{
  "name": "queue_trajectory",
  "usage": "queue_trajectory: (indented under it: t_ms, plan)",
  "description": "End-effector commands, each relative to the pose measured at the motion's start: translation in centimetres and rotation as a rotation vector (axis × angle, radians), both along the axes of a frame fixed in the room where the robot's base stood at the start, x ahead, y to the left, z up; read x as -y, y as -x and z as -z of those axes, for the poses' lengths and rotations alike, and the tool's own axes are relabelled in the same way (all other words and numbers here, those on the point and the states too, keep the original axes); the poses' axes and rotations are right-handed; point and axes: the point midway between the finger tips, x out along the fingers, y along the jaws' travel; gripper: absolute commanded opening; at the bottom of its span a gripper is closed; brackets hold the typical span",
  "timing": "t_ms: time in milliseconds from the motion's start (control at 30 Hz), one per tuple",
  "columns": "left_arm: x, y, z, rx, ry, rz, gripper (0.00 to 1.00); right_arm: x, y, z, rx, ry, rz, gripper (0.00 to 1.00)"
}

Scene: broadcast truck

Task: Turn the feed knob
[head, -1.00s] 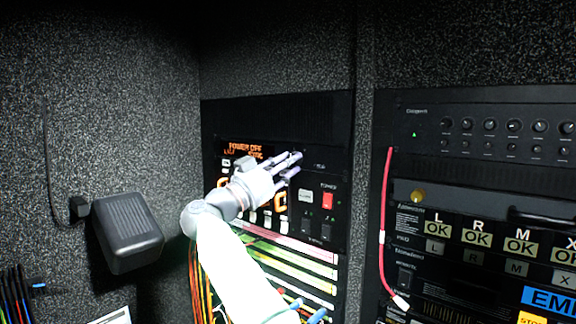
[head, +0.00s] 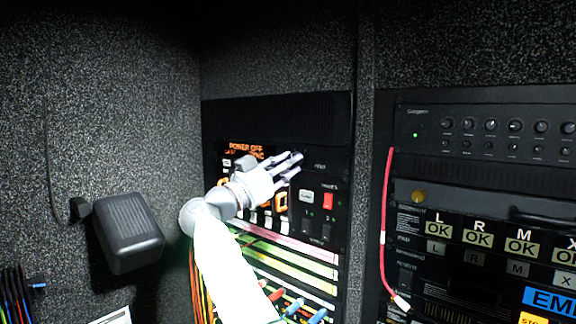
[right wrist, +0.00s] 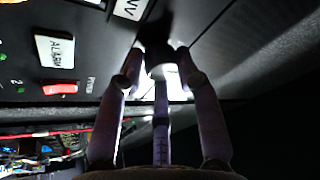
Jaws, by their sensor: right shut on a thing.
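The feed knob (right wrist: 158,45) is a dark round knob on the black rack panel (head: 333,238). In the right wrist view it sits between my right fingertips. My right gripper (head: 295,164) is shut on it, at the panel's upper right. It also shows in the right wrist view (right wrist: 159,72). In the head view the fingers hide the knob; a small label shows just to their right. The orange display (head: 245,149) on the panel reads POWER OFF. My left gripper is not in view.
A lit red power switch (head: 328,201) and a white button (head: 306,196) lie just below the fingers. Colored cables (head: 200,290) hang below. A second rack (head: 470,130) with a red cord (head: 384,225) stands at right, a dark box (head: 127,234) on the left wall.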

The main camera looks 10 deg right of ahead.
Motion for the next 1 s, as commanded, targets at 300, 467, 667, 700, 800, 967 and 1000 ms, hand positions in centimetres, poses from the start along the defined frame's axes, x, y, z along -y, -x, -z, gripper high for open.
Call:
queue_trajectory:
  t_ms: [300, 467, 667, 700, 800, 967, 1000]
  plan:
    - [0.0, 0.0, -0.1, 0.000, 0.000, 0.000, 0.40, 0.2, 0.2, -0.5, 0.007, 0.003, -0.002, 0.55]
    - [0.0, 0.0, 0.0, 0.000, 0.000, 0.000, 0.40, 0.1, 0.1, -0.3, 0.004, 0.003, -0.002, 0.55]
    - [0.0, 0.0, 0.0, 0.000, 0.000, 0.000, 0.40, -0.6, 0.4, -0.1, 0.001, 0.001, -0.003, 0.55]
    - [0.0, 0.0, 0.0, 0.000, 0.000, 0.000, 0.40, -0.9, 0.5, 0.0, 0.002, 0.002, -0.004, 0.55]
    - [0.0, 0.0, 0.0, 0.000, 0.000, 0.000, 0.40, -1.7, 0.9, 0.3, 0.001, 0.003, -0.004, 0.55]
    - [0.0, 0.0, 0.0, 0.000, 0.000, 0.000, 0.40, -3.5, 1.8, 1.1, 0.001, 0.005, -0.006, 0.55]
    - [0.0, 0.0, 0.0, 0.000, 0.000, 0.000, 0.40, -4.2, 2.2, 1.4, 0.001, 0.004, -0.005, 0.55]
